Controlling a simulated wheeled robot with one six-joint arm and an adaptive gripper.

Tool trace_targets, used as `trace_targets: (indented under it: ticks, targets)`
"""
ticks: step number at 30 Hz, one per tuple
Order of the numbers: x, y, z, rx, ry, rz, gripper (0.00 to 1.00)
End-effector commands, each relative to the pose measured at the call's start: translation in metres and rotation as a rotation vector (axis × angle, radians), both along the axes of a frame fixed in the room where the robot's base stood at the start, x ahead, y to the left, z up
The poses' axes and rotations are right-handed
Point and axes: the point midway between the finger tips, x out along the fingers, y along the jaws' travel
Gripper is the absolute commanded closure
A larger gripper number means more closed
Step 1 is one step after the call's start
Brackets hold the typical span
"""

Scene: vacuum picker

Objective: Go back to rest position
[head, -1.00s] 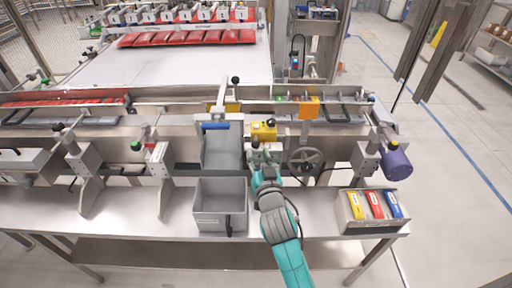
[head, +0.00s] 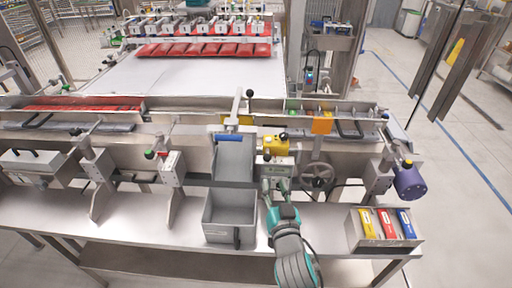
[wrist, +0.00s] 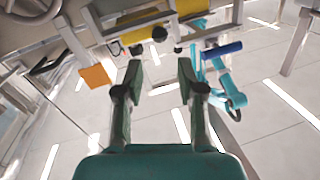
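My gripper (head: 274,184) is at the front of the machine, just below a small panel (head: 277,168) under the yellow box (head: 275,144). In the wrist view my gripper (wrist: 158,72) has its two dark green fingers apart, with nothing visible between them. The grey bin (head: 229,212) stands to the left of my gripper. A handwheel (head: 317,177) is to its right. The teal and black end of my arm reaches up from the bottom of the head view.
A box (head: 355,237) with yellow, red and blue packets stands at the right end of the steel table (head: 145,226). A blue-handled lever (head: 229,138) is above the bin. Red packets (head: 205,49) lie in a row at the back. Open floor lies to the right.

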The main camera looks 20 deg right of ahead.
Motion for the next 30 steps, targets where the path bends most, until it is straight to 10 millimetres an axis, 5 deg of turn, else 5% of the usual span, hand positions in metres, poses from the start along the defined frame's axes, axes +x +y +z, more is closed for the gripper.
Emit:
trace_targets:
  ticks: [5, 11, 21, 30]
  targets:
    - [-0.004, 0.000, -0.004, -0.003, 0.006, 0.003, 0.62]
    - [-0.043, -0.001, -0.038, -0.034, 0.046, 0.036, 0.62]
    - [-0.153, -0.002, -0.095, -0.097, 0.128, 0.110, 0.62]
    - [-0.252, -0.005, -0.115, -0.129, 0.188, 0.150, 0.62]
